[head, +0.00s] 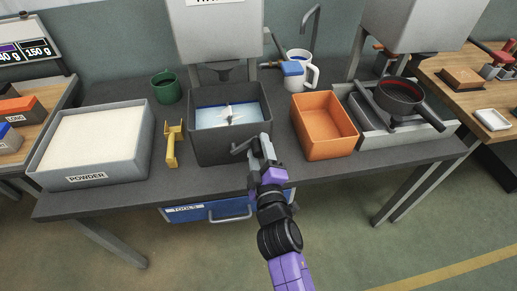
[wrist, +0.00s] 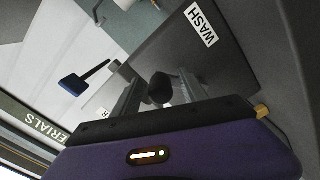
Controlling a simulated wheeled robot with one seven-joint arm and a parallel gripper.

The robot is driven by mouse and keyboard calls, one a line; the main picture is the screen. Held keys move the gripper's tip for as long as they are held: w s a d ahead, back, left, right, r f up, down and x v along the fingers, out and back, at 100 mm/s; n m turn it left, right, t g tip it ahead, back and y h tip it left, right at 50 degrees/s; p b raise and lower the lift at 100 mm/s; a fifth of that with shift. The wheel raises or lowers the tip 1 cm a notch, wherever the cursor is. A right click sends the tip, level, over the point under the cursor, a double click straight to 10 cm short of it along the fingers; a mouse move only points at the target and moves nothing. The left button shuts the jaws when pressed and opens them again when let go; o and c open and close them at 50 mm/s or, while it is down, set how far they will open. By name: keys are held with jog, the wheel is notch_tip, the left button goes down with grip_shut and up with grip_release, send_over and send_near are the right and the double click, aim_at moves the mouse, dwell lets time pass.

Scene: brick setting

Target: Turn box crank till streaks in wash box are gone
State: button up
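The wash box (head: 201,148) is a dark grey open box in the middle of the table in the head view. Pale blue water (head: 212,118) with white streaks shows inside, around a small paddle. Its crank (head: 240,148) is at the front right side, partly hidden by my gripper (head: 262,148). In the wrist view the box wall with its WASH label (wrist: 201,24) is close. The dark crank knob (wrist: 160,88) shows between the two fingers of my gripper (wrist: 160,95), with gaps visible on both sides. My gripper looks open around it.
An orange tray (head: 327,152) stands close to the right of the wash box. A yellow scoop (head: 171,150) and a powder tray (head: 92,181) are to the left. A green mug (head: 166,88) stands behind. A pan (head: 400,95) is at the right.

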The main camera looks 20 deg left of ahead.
jog(key=p+v, duration=0.3)
jog(key=v, duration=0.3)
jog(key=shift+s+d+r, duration=0.15)
jog(key=shift+s+d, duration=0.05)
jog(key=shift+s, duration=0.15)
jog(key=shift+s+d+p, duration=0.3)
jog(key=shift+s, duration=0.1)
jog(key=shift+w+a+m+b, duration=0.5)
jog(key=shift+w+a+m, duration=0.2)
jog(key=shift+w+m, duration=0.4)
jog(key=shift+w+a+m+b, duration=0.45)
jog(key=shift+w+a+m, duration=0.3)
jog(key=shift+m, duration=0.55)
jog(key=shift+w+a+m+b, duration=0.55)
jog(key=shift+w+m, duration=0.4)
jog(key=shift+m, duration=0.25)
jog(key=shift+c, duration=0.3)
